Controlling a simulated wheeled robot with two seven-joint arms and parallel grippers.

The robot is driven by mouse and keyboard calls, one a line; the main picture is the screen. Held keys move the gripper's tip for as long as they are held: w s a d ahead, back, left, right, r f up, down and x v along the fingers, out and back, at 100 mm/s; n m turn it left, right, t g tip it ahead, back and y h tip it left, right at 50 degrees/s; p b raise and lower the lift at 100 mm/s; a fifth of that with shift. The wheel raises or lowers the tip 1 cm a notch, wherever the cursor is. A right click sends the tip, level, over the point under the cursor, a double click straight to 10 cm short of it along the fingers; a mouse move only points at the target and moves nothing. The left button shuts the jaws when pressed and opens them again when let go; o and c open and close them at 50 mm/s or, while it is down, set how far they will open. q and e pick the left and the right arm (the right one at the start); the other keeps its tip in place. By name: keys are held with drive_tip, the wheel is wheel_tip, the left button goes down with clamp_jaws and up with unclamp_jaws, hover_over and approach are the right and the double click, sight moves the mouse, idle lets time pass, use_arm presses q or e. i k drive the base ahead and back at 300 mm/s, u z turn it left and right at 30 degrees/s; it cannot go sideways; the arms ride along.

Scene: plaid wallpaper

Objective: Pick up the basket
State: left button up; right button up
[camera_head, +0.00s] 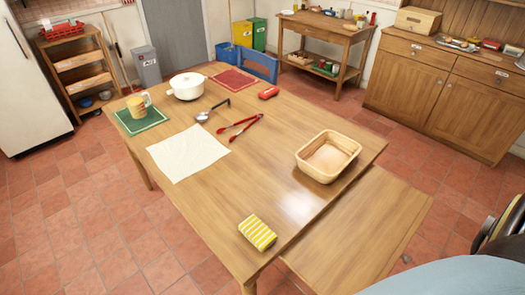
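A light wooden, rectangular basket (328,157) with rounded corners sits upright on the right side of the wooden table (225,190). It looks empty, and its open top faces up. It stands near the table's right edge, beside the bench. Neither of my grippers shows in the head view, so nothing is seen touching the basket.
A yellow striped sponge (257,233) lies near the table's front corner. A wooden bench (362,235) runs along the right.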

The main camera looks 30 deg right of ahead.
sight(326, 156)
drive_tip(key=u, duration=1.1)
drive_tip(key=k, duration=0.95)
drive_tip(key=z, duration=1.4)
drive_tip(key=i, duration=0.5)
drive_tip(key=z, duration=0.05)
